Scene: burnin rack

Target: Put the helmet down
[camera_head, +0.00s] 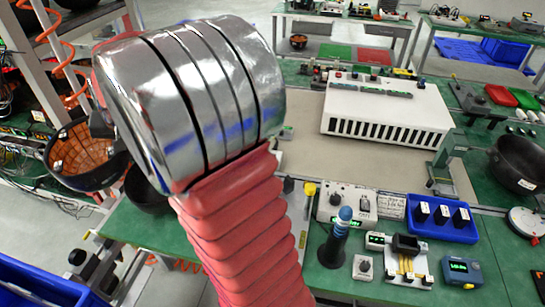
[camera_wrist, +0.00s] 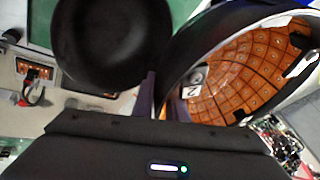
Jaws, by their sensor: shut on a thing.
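The helmet (camera_head: 88,152) has a black shell and an orange grid-patterned inside. In the head view it hangs at the left, its open side showing, tilted, partly behind my arm. In the wrist view the helmet (camera_wrist: 238,72) fills the upper right, its inside facing the camera. My gripper (camera_wrist: 165,103) is shut on the helmet's near rim, one finger on each side.
A second black dome (camera_wrist: 115,42) sits close left of the held helmet, on the bench. Another black helmet (camera_head: 516,165) is at the right. The green bench (camera_head: 335,280) carries a white rack unit (camera_head: 385,110), a blue bin (camera_head: 440,218) and small instruments. Shelving stands at the left.

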